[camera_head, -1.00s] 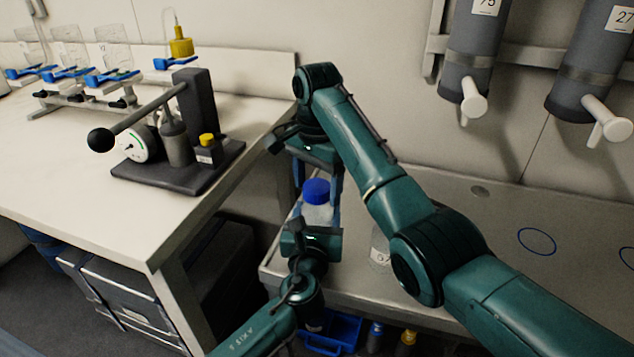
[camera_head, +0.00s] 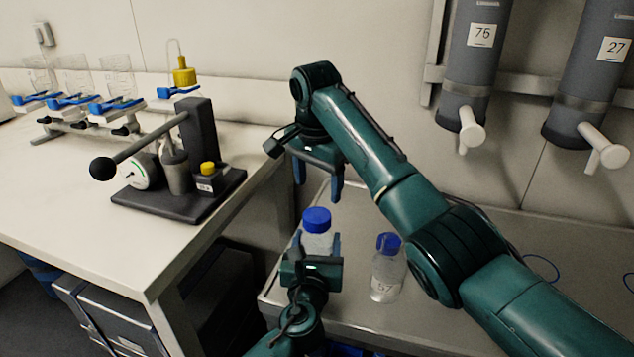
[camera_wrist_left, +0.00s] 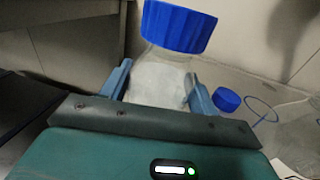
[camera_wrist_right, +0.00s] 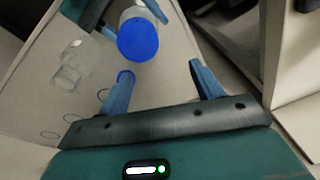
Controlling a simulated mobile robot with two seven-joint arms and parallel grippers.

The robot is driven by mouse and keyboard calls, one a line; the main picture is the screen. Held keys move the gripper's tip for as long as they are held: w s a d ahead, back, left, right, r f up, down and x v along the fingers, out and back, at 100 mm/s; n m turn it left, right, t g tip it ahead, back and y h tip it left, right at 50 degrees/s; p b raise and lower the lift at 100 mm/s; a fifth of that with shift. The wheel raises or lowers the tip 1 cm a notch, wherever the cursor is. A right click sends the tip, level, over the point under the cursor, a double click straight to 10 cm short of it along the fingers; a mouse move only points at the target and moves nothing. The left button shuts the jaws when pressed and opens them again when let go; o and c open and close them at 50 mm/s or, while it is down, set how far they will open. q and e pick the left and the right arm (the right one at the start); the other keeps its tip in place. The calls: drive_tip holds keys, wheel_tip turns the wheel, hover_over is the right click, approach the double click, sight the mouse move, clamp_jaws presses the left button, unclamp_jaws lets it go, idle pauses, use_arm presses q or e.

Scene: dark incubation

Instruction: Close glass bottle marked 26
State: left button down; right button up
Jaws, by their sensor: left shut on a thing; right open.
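A clear bottle with a blue cap on top (camera_head: 317,219) stands upright between the fingers of my left gripper (camera_head: 318,246), which is shut on its body. It fills the left wrist view (camera_wrist_left: 165,80); no number on it is readable. My right gripper (camera_head: 318,182) is open and empty just above the cap, fingers pointing down, apart from it. A second clear bottle (camera_head: 386,280) with a small label, not surely readable, stands to the right. It looks uncapped in the right wrist view (camera_wrist_right: 72,68). A separate blue cap (camera_wrist_left: 227,99) lies on the bench.
A white table (camera_head: 60,200) at left carries a lever press (camera_head: 180,180) and a rack of clear vessels (camera_head: 85,95). Grey dispensers marked 75 or 76 (camera_head: 470,70) and 27 (camera_head: 595,75) hang on the wall. The grey bench (camera_head: 480,335) has blue circles and free room at right.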

drive_tip(key=w+a+r+n+t, duration=0.2)
drive_tip(key=w+r+n+t, duration=0.7)
drive_tip(key=w+r+t, duration=0.75)
drive_tip(key=s+a+r+n+g+y, duration=0.1)
drive_tip(key=s+a+r+n+y, duration=0.2)
drive_tip(key=a+r+n+y, duration=0.6)
drive_tip(key=s+a+r+n+g+y, duration=0.1)
drive_tip(key=s+a+r+n+y, duration=0.25)
drive_tip(key=n, duration=0.85)
drive_tip(key=s+a+f+n+g+y, duration=0.1)
drive_tip(key=s+a+f+n+g, duration=0.1)
drive_tip(key=s+f+n+g, duration=0.6)
drive_tip(key=s+a+f+n+g+y, duration=0.1)
drive_tip(key=a+f+n+g, duration=0.3)
drive_tip(key=n, duration=0.8)
drive_tip(key=s+d+f+n+g+h, duration=0.1)
drive_tip(key=d+f+n+h, duration=0.1)
drive_tip(key=d+f+h, duration=0.2)
drive_tip(key=s+d+f+n+g+h, duration=0.1)
drive_tip(key=d+f+n+g+h, duration=0.1)
drive_tip(key=d+f+h, duration=0.3)
drive_tip(key=s+d+f+n+g+h, duration=0.1)
drive_tip(key=d+f+n+h, duration=0.3)
drive_tip(key=d, duration=0.7)
drive_tip(key=shift+s+f+h, duration=0.4)
drive_tip(key=shift+f+h, duration=0.1)
drive_tip(key=shift+h, duration=0.05)
drive_tip(key=shift+d, duration=0.25)
